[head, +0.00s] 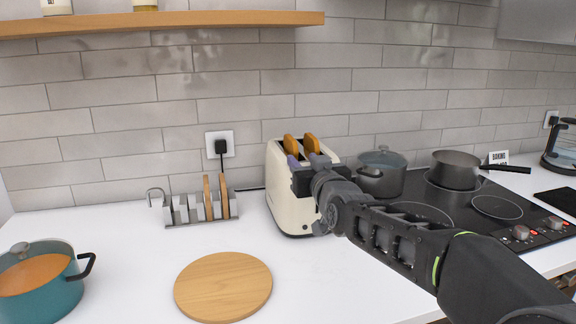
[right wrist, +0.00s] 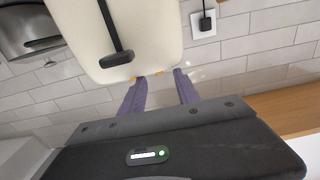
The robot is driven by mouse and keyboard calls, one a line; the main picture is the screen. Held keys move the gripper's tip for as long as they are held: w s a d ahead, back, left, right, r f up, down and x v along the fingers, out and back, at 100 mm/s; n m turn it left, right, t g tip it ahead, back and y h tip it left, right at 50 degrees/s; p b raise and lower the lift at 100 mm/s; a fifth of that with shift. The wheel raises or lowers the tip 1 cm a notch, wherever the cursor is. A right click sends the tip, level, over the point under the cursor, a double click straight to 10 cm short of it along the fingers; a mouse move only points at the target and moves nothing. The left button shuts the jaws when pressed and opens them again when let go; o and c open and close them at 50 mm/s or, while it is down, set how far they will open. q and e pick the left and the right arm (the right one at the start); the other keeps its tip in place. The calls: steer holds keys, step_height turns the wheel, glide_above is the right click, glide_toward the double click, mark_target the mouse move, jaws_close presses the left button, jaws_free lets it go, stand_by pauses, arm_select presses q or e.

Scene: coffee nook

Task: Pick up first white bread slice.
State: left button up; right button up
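Two golden-brown bread slices, one on the left (head: 290,144) and one on the right (head: 311,143), stick up from the slots of the cream toaster (head: 285,195). My right gripper (head: 303,161) is open and empty at the toaster's top near edge, in front of the slices. The right wrist view shows its two purple fingers (right wrist: 160,76) apart, with small orange bread edges (right wrist: 159,73) beyond the toaster body (right wrist: 150,30). Two more brown slices (head: 208,197) (head: 224,194) stand in the metal rack (head: 187,213). My left gripper is out of view.
A round wooden board (head: 223,286) lies on the white counter. A teal pot (head: 40,290) is at the left. A lidded pot (head: 382,174) and a saucepan (head: 456,170) stand on the black hob right of the toaster. A wooden shelf (head: 200,19) runs above.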

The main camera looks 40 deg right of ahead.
mark_target(295, 150)
steer(key=shift+w+d+f, duration=0.15)
steer(key=shift+w+d, duration=0.05)
steer(key=shift+w, duration=0.05)
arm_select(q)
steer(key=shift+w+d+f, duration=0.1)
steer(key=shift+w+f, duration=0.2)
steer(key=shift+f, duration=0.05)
arm_select(e)
steer(key=shift+s, duration=0.15)
steer(key=shift+p+x, duration=0.3)
steer(key=shift+x, duration=1.05)
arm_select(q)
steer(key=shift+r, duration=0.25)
